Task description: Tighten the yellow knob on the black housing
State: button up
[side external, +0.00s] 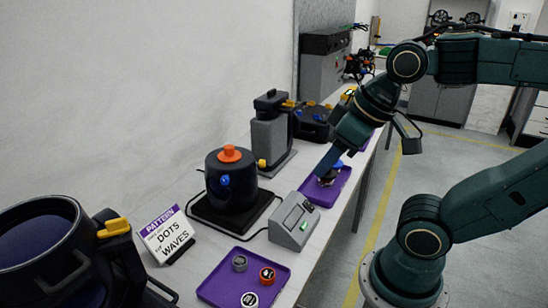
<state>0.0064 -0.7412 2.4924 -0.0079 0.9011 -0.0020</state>
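A large black round housing (70,262) fills the lower left corner, with a yellow knob or lever (114,227) on its upper right side. Another black housing (315,121) lies farther back and also carries small yellow parts (311,103). I cannot tell which of the two the task names.
A black can (231,186) with orange and blue knobs stands on a black base. A grey scale-like box (294,221), a grey-black stand (270,137), a sign (167,235) and a near purple tray (222,283) with small round pieces crowd the narrow bench.

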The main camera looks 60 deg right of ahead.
jog(key=shift+o, duration=0.4)
jog(key=shift+w+r, duration=0.15)
jog(key=shift+w, duration=0.15)
jog(key=n+g+y, duration=0.3)
send_over(262, 164)
jog(key=s+a, duration=0.3)
jog(key=s, duration=0.2)
jog(key=w+d+f+n+y, duration=0.1)
jog(key=d+f, duration=0.3)
jog(key=d, duration=0.6)
jog(key=shift+w+f+y, duration=0.15)
jog(key=shift+y, duration=0.15)
jog(key=shift+d, duration=0.1)
jog(key=x, duration=1.3)
jog(key=shift+w+f, duration=0.3)
jog(key=shift+f, duration=0.05)
